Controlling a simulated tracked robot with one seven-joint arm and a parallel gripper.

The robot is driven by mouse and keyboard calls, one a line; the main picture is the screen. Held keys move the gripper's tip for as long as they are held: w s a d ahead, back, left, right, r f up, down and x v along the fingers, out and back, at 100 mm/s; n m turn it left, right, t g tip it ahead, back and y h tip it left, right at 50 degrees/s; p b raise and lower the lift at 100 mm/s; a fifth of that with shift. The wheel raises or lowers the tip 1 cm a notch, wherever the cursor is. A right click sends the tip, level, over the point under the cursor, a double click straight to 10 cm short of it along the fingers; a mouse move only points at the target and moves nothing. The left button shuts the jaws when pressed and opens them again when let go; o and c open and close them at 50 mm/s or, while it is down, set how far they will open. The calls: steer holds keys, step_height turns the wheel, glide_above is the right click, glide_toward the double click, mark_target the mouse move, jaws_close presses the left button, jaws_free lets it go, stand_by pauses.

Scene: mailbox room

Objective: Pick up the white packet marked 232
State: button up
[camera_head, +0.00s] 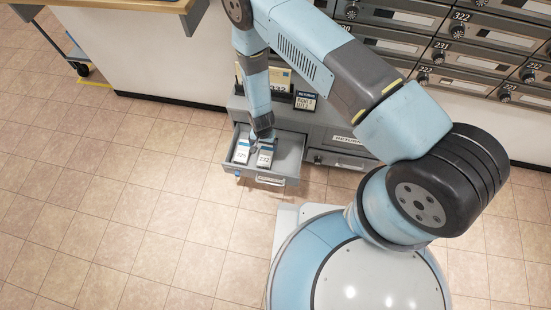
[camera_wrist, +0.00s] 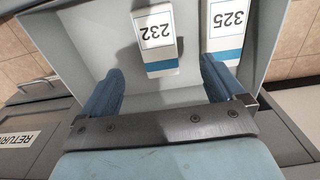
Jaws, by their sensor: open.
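The white packet marked 232 (camera_head: 265,158) stands in an open grey drawer (camera_head: 291,147), to the right of a similar packet marked 325 (camera_head: 242,151). In the wrist view, packet 232 (camera_wrist: 156,38) shows its number upside down above a blue band. It lies ahead of the gap between my fingers. Packet 325 (camera_wrist: 226,32) is to its right there, beyond my right-hand finger. My gripper (camera_wrist: 160,82) is open and empty, with its two blue fingers spread. In the head view my gripper (camera_head: 262,140) is at the drawer, just over packet 232, and its fingertips are partly hidden.
The drawer walls stand close around my gripper. A shut drawer labelled RETURN (camera_head: 340,160) is beside the open one. Grey numbered mailboxes (camera_head: 455,60) line the back wall. Tiled floor (camera_head: 120,200) at left is clear.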

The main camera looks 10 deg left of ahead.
mark_target(265, 156)
step_height(265, 156, down, 6)
steer(key=shift+r, duration=0.25)
steer(key=shift+d+f, duration=0.2)
steer(key=shift+f, duration=2.65)
steer(key=c, duration=1.1)
steer(key=shift+r, duration=0.15)
